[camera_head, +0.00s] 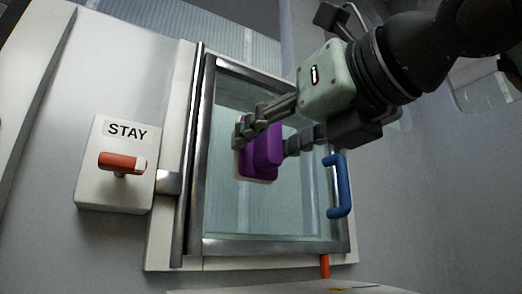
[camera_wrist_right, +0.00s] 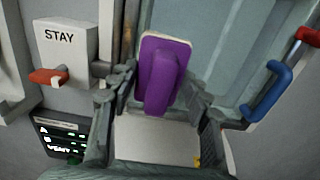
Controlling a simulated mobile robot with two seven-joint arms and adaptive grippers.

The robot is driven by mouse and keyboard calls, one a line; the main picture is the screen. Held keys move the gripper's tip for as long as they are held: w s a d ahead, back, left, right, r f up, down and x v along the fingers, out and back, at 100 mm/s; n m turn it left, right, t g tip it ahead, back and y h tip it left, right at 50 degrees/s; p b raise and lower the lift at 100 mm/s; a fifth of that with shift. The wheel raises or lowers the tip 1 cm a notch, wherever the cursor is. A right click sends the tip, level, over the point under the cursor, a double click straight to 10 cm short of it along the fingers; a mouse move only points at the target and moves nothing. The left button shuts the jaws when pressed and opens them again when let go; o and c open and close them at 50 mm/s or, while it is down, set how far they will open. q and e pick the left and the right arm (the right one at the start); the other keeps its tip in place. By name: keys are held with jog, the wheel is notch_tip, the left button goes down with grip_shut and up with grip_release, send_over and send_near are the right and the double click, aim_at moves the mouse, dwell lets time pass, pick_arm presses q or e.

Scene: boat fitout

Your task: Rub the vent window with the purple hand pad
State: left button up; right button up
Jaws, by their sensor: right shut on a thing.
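The vent window (camera_head: 298,215) is a glass pane in a metal frame, with a blue handle (camera_head: 338,186) on its right side. The purple hand pad (camera_head: 262,146) has a pale backing and lies in front of the glass, upper middle. My right gripper (camera_head: 268,138) is shut on the pad's purple grip, one finger on each side. In the right wrist view the pad (camera_wrist_right: 162,75) stands between the fingers, its pale edge toward the pane. I cannot tell for sure whether the pad touches the glass. My left gripper is not in view.
A white box labelled STAY (camera_head: 116,140) with an orange lever (camera_head: 122,162) stands left of the window. An orange peg (camera_head: 324,266) shows below the frame. In the right wrist view a dark panel (camera_wrist_right: 62,138) with lit text sits at lower left.

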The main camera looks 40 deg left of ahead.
jog(key=shift+d, duration=0.1)
jog(key=shift+b+v, duration=0.75)
jog(key=shift+v, duration=0.3)
jog(key=shift+s+d, duration=0.1)
jog(key=shift+d, duration=0.2)
jog(key=shift+d, duration=0.1)
